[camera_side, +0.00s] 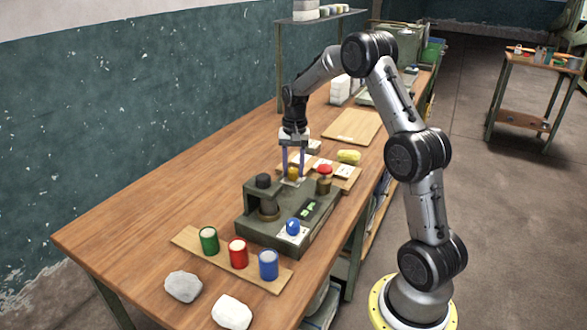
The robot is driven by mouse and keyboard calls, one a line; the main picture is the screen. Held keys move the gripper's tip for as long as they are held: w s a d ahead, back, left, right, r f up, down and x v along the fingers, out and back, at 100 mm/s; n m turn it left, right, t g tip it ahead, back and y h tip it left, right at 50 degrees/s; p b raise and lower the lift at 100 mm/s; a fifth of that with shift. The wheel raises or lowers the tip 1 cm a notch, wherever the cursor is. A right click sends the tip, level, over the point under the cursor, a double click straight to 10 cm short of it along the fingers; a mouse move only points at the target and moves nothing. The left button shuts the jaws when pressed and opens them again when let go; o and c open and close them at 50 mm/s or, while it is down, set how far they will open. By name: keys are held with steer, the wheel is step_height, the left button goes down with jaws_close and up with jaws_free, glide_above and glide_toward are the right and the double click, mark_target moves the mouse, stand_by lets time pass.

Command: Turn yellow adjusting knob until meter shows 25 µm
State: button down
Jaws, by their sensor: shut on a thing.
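The yellow adjusting knob (292,174) stands at the back of a dark green instrument (258,228) on the wooden table. My gripper (293,170) points straight down over it, with one finger on each side, and is shut on the knob. The meter (309,209) is a small dark display with green marks on the instrument's right part; its reading is too small to tell. A red knob (325,171), a blue knob (293,226) and a black-topped cylinder (264,182) are also on the instrument.
In front, a wooden strip (222,258) carries green, red and blue cups. Two whitish lumps (183,286) lie near the front edge. Behind the instrument are a board with cards (343,181), a yellow lump (348,156) and a flat board (353,127). The table's left side is clear.

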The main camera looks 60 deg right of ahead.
mark_target(294, 171)
steer(key=shift+r+m, duration=0.1)
steer(key=shift+m, duration=0.5)
steer(key=shift+c, duration=2.2)
jaws_free()
step_height(294, 171, up, 14)
steer(key=shift+s, duration=0.15)
